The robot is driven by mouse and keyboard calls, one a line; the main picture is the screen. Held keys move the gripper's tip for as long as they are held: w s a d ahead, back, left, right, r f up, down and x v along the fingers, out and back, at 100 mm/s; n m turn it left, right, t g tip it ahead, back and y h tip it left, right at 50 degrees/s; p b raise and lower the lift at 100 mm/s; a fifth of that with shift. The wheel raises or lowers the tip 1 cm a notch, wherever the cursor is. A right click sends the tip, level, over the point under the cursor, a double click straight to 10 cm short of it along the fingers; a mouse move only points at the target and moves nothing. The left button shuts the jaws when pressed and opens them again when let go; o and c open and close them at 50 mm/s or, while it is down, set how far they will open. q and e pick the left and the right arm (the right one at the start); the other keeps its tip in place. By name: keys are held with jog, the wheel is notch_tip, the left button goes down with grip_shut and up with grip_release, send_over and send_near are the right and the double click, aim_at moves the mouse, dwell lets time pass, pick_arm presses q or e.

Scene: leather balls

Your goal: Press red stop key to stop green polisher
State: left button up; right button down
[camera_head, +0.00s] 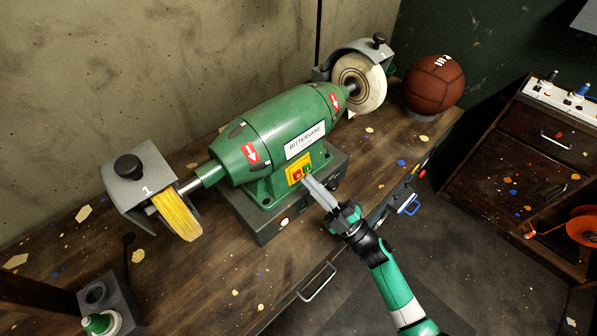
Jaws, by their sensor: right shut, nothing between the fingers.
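The green polisher (276,127) stands on the wooden bench in the head view. It has a yellow buffing wheel (176,212) at its left end and a pale wheel (360,82) at its right end. A yellow switch plate on its front carries the red stop key (297,175) and a green key (306,169). My right gripper (307,181) is shut and empty, its fingertips close to the front of the switch plate, just below the keys. I cannot tell whether they touch it. My left gripper is not in view.
A brown leather ball (433,84) rests on a stand at the bench's far right. Grey guards (137,183) cover the wheels. A drawer handle (316,283) juts from the bench front. A dark cabinet (530,150) stands at right, with open floor between.

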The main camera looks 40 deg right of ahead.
dwell(0.3)
jog(key=s+p, duration=0.1)
jog(key=s, duration=0.1)
jog(key=s+r+p, duration=0.1)
jog(key=s+p, duration=0.1)
jog(key=s, duration=0.1)
jog(key=shift+r, duration=0.1)
dwell(0.9)
